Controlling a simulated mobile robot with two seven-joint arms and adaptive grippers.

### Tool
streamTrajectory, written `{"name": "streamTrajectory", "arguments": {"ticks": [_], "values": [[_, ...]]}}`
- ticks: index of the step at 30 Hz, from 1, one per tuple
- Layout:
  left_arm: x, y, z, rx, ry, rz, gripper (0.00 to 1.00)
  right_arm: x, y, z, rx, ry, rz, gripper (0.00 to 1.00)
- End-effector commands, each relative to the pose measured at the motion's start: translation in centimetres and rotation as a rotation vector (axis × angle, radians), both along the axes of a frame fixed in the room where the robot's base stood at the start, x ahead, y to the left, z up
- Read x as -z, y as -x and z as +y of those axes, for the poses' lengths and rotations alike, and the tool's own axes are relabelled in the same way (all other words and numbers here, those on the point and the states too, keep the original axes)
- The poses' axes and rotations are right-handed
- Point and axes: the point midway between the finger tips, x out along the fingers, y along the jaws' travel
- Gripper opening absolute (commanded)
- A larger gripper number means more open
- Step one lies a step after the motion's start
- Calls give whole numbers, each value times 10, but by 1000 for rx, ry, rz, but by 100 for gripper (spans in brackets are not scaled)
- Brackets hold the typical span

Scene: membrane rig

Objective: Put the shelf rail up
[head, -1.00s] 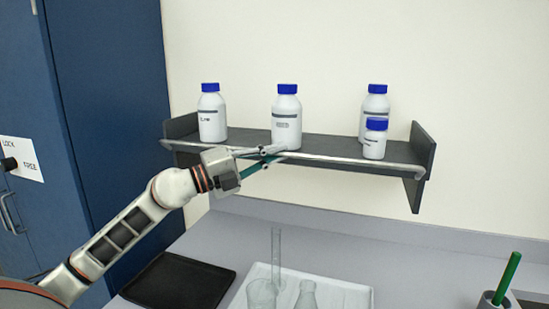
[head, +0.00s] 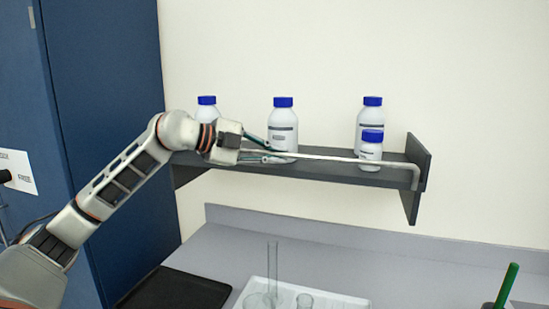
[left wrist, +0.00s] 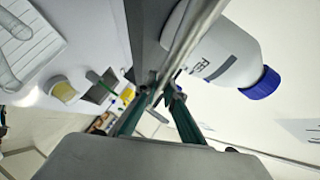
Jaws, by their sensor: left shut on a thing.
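The shelf rail (head: 335,157) is a thin pale metal bar along the front of the dark grey shelf (head: 330,172). In the head view it runs level with the lower part of the bottles, above the shelf's front edge, and its right end bends down at the right bracket. My left gripper (head: 266,152) is shut on the rail left of its middle; my gripper hides the rail's left end. In the left wrist view the rail (left wrist: 196,38) passes between the green fingertips (left wrist: 165,97), close to a bottle. My right gripper is not in view.
Blue-capped white bottles stand on the shelf: left (head: 207,107), middle (head: 283,122), right (head: 370,113) and a small one (head: 371,150). Below are a dark tray (head: 175,292) and glassware (head: 272,265) on the bench. A blue cabinet (head: 110,80) stands at left.

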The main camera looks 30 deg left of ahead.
Motion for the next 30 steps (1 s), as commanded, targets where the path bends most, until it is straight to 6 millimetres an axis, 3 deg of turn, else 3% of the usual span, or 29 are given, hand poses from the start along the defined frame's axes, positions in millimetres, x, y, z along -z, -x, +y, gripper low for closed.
{"name": "streamTrajectory", "arguments": {"ticks": [10,26,27,28,30], "values": [[-2,-7,1,1,30,117,0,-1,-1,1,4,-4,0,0],[-1,-8,1,2,34,136,0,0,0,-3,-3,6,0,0],[-1,-8,1,2,33,135,16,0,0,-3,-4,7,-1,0],[-1,-8,1,2,33,135,24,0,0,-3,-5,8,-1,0],[-1,-8,1,2,33,135,26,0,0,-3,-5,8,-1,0]]}}
